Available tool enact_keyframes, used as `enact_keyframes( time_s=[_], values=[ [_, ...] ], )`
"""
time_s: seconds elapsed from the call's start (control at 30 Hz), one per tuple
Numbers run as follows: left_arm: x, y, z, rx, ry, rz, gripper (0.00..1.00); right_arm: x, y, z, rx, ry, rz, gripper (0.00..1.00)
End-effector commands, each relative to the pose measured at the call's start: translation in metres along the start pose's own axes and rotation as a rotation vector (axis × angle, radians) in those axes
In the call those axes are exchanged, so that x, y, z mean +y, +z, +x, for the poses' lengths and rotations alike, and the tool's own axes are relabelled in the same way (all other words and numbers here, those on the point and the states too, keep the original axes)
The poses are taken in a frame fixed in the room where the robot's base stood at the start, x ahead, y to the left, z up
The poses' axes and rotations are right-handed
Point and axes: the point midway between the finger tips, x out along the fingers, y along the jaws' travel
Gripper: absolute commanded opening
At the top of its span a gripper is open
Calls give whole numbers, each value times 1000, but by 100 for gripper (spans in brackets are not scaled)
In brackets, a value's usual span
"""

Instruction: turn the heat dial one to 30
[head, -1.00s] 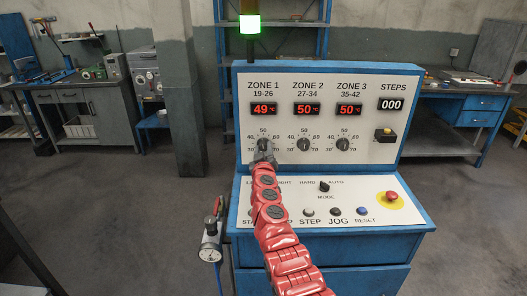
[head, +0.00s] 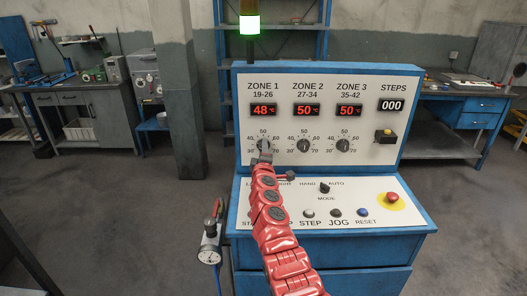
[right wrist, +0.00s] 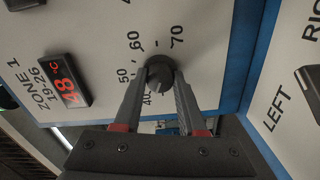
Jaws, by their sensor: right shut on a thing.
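The zone 1 heat dial (head: 263,144) is a dark round knob on the white upper panel, under a red display (head: 264,110) that reads 48 °C. My right gripper (head: 264,151) reaches up to it from below, on the red arm. In the right wrist view the two grey fingers (right wrist: 162,82) are shut on the dial (right wrist: 160,69), one on each side. The scale marks 50, 60 and 70 show around the knob there, and 40 is partly covered. The dial's pointer is too hidden to read. My left gripper is out of view.
Zone 2 dial (head: 304,145) and zone 3 dial (head: 343,145) sit to the right, both displays at 50. Below is a sloped panel with a mode switch (head: 324,187), several buttons and a red stop button (head: 392,198).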

Motion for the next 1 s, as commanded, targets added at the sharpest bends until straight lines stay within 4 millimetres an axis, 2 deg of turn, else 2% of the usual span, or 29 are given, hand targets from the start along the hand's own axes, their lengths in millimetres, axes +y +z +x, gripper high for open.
enact_keyframes(
  time_s=[0.6,1.0],
  values=[
    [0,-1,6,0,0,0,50,-1,-2,0,4,-3,-581,0],
    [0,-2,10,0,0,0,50,-1,-1,0,3,-2,-864,0]
  ],
)
